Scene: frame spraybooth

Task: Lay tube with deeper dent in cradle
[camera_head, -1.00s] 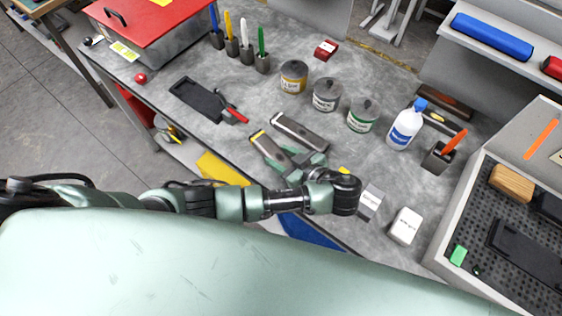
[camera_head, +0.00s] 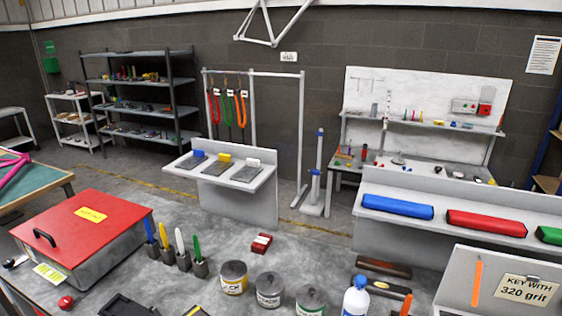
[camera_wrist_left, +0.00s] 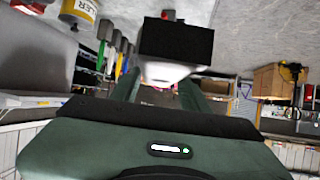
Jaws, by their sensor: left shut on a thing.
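My left gripper (camera_wrist_left: 160,88) shows in the left wrist view, its two green fingers closed around a dark, block-shaped thing (camera_wrist_left: 176,42) with a pale underside. Its dents are not visible, and I cannot tell from this view which tube it is. The head view shows neither gripper and no tube clearly. A black tray (camera_head: 122,306) is cut off by the bottom edge of the head view; I cannot tell whether it is the cradle. My right gripper is in neither view.
On the grey bench stand a red-lidded box (camera_head: 85,228), several coloured markers in holders (camera_head: 183,262), labelled cans (camera_head: 270,290) and a white bottle (camera_head: 355,298). A small red block (camera_head: 261,243) lies behind them. A raised shelf holds blue (camera_head: 398,206) and red (camera_head: 487,223) rolls.

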